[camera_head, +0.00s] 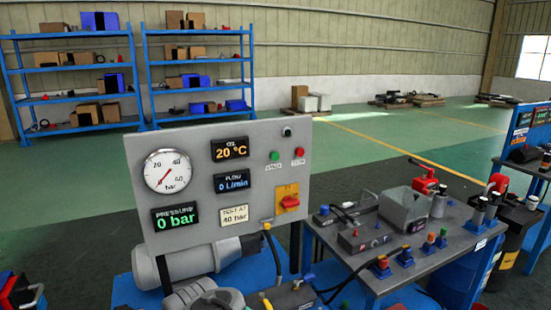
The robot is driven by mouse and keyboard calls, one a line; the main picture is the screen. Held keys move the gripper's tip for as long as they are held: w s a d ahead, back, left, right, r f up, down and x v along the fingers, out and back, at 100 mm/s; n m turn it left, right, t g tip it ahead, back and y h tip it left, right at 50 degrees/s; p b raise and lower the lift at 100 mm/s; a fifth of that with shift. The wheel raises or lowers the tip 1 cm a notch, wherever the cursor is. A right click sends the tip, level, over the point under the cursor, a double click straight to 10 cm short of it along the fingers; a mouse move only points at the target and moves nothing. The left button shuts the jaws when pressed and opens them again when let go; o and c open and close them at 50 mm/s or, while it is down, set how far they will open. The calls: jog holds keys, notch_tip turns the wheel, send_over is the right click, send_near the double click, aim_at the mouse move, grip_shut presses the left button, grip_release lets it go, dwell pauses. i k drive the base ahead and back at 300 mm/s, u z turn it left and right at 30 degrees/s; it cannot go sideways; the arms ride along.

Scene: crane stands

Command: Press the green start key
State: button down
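The green start key (274,156) is a small round button on the upper right of a grey upright panel (205,140). A red button (299,152) sits just to its right, and small labels under both are too small to read surely. Below them is a red rotary switch (289,202) on a yellow-orange plate. The panel also carries a round gauge (167,171) and displays reading 20 °C (230,148), 0 L/min (232,182) and 0 bar (175,218). Nothing covers the green key. My gripper is not in this view.
Right of the panel stands a grey work table (400,265) with a metal box (405,208), valves and fittings. A motor (185,264) and hoses lie under and in front of the panel. Blue shelves (70,70) stand at the back left. Green floor behind the panel is open.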

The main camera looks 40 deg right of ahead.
aim_at(274, 156)
jog(key=k, duration=0.5)
jog(key=u, duration=2.85)
jog(key=k, duration=1.1)
jog(key=z, duration=1.3)
jog(key=i, duration=0.5)
jog(key=z, duration=0.05)
